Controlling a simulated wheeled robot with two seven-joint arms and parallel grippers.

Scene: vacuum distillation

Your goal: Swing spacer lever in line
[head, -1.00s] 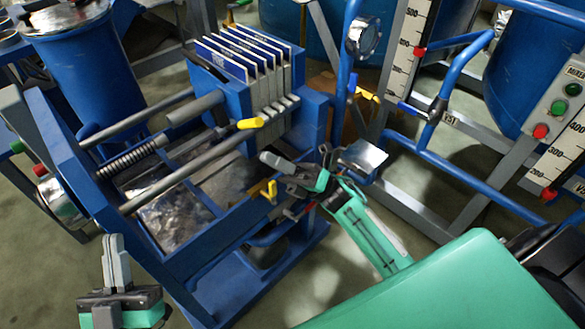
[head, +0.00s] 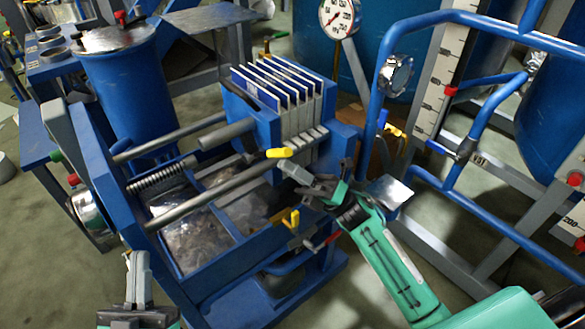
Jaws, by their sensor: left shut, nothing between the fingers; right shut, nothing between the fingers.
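The blue filter press (head: 262,262) stands in the middle of the head view, with a pack of white-and-grey plates (head: 297,105). A yellow-tipped lever (head: 279,153) sticks out at the near side of the plate pack. A second yellow handle (head: 290,219) and a red-tipped handle (head: 327,241) sit lower on the press; I cannot tell which one is the spacer lever. My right gripper (head: 288,171) is shut and empty, its tips just below the upper yellow tip; contact is unclear. My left gripper (head: 138,264) is shut and empty, pointing up at the lower left, apart from the press.
Grey rods (head: 215,190) and a spring (head: 162,174) span the press frame. Blue pipework (head: 452,185) and a round gauge (head: 340,17) stand right and behind. A blue drum (head: 130,85) stands behind left. Open floor shows at the lower left.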

